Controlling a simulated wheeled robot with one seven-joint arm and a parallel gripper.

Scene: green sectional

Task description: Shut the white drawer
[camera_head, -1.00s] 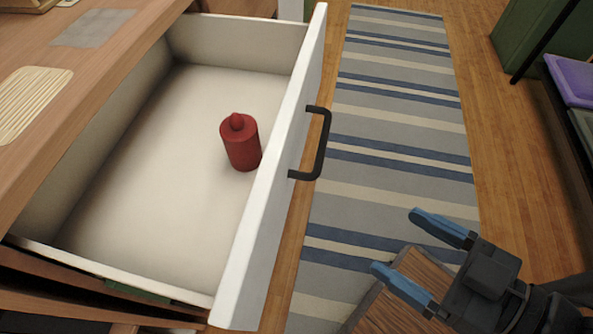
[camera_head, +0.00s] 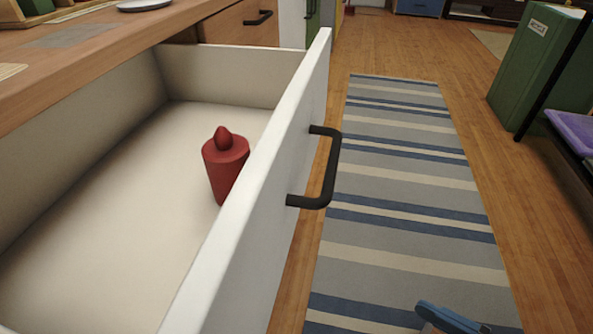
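The white drawer (camera_head: 262,160) stands pulled out from the wooden counter (camera_head: 110,45). Its front panel carries a black handle (camera_head: 332,170) on the outer side. A red bottle-shaped object (camera_head: 226,168) stands upright inside the drawer near the front panel. Only one blue finger of my gripper (camera_head: 447,317) shows, at the bottom edge. It is apart from the drawer, to the right of and below the handle. The other finger is out of frame, so its opening is hidden.
A striped rug (camera_head: 405,200) lies on the wooden floor right of the drawer. A green box (camera_head: 541,65) and a dark rack with a purple item (camera_head: 577,135) stand at the right. A plate (camera_head: 143,5) is on the counter. The floor beside the drawer looks clear.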

